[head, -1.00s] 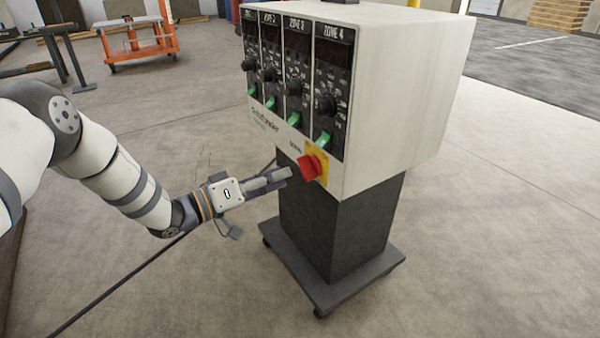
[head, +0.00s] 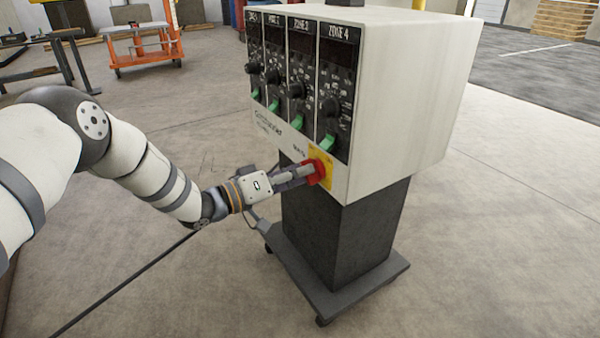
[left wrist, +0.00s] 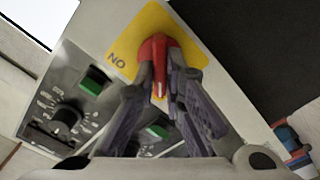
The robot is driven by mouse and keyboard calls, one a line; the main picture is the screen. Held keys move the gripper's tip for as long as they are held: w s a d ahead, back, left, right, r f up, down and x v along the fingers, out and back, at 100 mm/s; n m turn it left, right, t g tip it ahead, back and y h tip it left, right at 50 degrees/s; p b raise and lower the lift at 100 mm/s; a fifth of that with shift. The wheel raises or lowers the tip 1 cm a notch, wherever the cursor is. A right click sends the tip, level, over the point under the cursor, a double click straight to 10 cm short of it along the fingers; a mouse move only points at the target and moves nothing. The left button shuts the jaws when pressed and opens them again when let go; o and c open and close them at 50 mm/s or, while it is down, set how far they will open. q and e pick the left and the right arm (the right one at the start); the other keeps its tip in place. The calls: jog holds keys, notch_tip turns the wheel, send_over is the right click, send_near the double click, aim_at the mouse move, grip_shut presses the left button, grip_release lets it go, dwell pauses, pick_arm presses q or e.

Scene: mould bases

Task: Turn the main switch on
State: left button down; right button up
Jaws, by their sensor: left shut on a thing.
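The main switch is a red rotary knob (head: 318,172) on a yellow plate (head: 327,160), low on the front of the white control box (head: 400,95). In the left wrist view the red knob (left wrist: 158,58) sits on the yellow plate (left wrist: 130,48), which bears the letters "ON". My left gripper (head: 309,174) is at the switch, with its fingers on both sides of the knob. In the left wrist view the fingers (left wrist: 158,88) are shut on the knob, and a white mark shows on it between them. My right gripper is not in view.
Above the switch are several zone panels with black dials (head: 328,106) and green switches (head: 327,142). The box stands on a dark pedestal (head: 345,230) with a wheeled base (head: 335,298). A black cable (head: 125,285) runs over the floor. An orange cart (head: 145,45) stands far behind.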

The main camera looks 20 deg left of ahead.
pick_arm(q)
jog(key=shift+m, duration=0.3)
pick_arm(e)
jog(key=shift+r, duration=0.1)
pick_arm(q)
jog(key=m+p, duration=0.2)
jog(key=m, duration=0.3)
jog(key=m+p, duration=0.2)
jog(key=m, duration=0.4)
jog(key=m+p, duration=0.1)
jog(key=m, duration=0.4)
jog(key=shift+s+d+m+p, duration=0.25)
jog(key=shift+d+m+p, duration=0.05)
jog(key=shift+m+p, duration=0.1)
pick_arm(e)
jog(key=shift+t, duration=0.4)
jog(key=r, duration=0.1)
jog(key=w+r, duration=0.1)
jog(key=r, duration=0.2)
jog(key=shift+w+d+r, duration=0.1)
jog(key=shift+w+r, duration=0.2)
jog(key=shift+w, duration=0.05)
pick_arm(q)
jog(key=shift+f+m, duration=0.1)
jog(key=shift+m, duration=0.2)
jog(key=c, duration=1.7)
grip_release()
jog(key=shift+s+a, duration=0.1)
